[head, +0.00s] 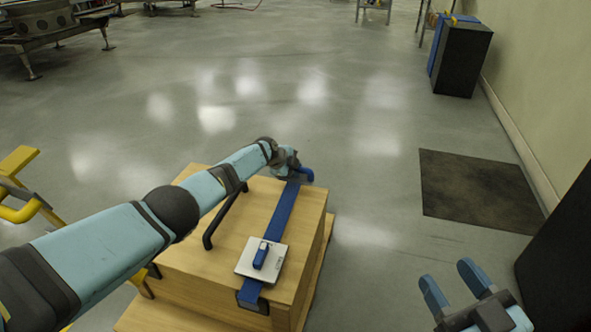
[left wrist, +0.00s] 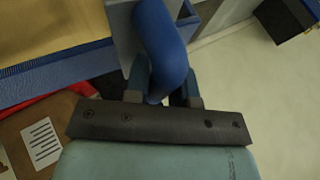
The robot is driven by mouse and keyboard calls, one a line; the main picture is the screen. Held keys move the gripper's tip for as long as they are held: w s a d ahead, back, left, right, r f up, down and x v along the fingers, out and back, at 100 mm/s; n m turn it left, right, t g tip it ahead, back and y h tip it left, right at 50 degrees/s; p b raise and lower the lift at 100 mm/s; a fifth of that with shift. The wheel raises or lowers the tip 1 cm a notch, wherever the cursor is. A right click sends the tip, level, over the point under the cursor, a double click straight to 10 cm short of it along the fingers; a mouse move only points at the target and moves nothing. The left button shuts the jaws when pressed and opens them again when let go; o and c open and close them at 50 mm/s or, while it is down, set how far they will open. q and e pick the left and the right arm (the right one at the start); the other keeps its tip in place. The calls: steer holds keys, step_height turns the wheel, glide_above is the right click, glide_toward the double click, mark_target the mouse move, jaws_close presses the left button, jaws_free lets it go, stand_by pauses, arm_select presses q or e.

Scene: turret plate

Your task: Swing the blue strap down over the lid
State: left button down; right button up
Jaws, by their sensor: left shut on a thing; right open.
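The blue strap (head: 281,213) lies across the top of the wooden box lid (head: 236,212), from its far edge to its near edge. A grey plate (head: 246,262) with a blue lever sits over the strap near the front. My left gripper (head: 297,172) is at the far end of the box, shut on a curved blue handle (head: 308,175). In the left wrist view the blue handle (left wrist: 161,48) stands between the fingers, in front of a grey block, with blue strap at the left. My right gripper (head: 450,286) is open and empty at the lower right, away from the box.
A black bar handle (head: 224,216) rises from the lid, close to my left arm. Yellow rails (head: 20,190) stand at the left. A dark mat (head: 475,190) lies on the right, and a black cabinet (head: 463,60) stands behind. The floor behind the box is clear.

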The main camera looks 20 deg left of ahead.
arm_select(q)
steer(key=shift+s+d+f, duration=0.1)
steer(key=shift+s+f, duration=0.1)
steer(key=shift+f, duration=0.1)
steer(key=c, duration=1)
jaws_free()
steer(key=shift+o, duration=0.2)
steer(key=shift+r, duration=0.25)
arm_select(e)
steer(key=shift+r, duration=0.15)
arm_select(q)
steer(key=shift+a+r+p, duration=0.2)
steer(key=shift+r+p, duration=0.05)
steer(key=shift+p, duration=0.25)
steer(key=p+v, duration=0.8)
steer(key=v, duration=0.5)
steer(key=shift+s+p, duration=0.15)
steer(key=shift+p, duration=0.25)
arm_select(e)
steer(key=s+r+m, duration=0.1)
steer(key=s+a+r+m, duration=0.1)
steer(key=m, duration=0.1)
steer(key=s+r+m, duration=0.1)
steer(key=r, duration=0.1)
steer(key=shift+a+m+h, duration=0.3)
steer(key=shift+m+h, duration=0.1)
arm_select(q)
steer(key=shift+c, duration=0.3)
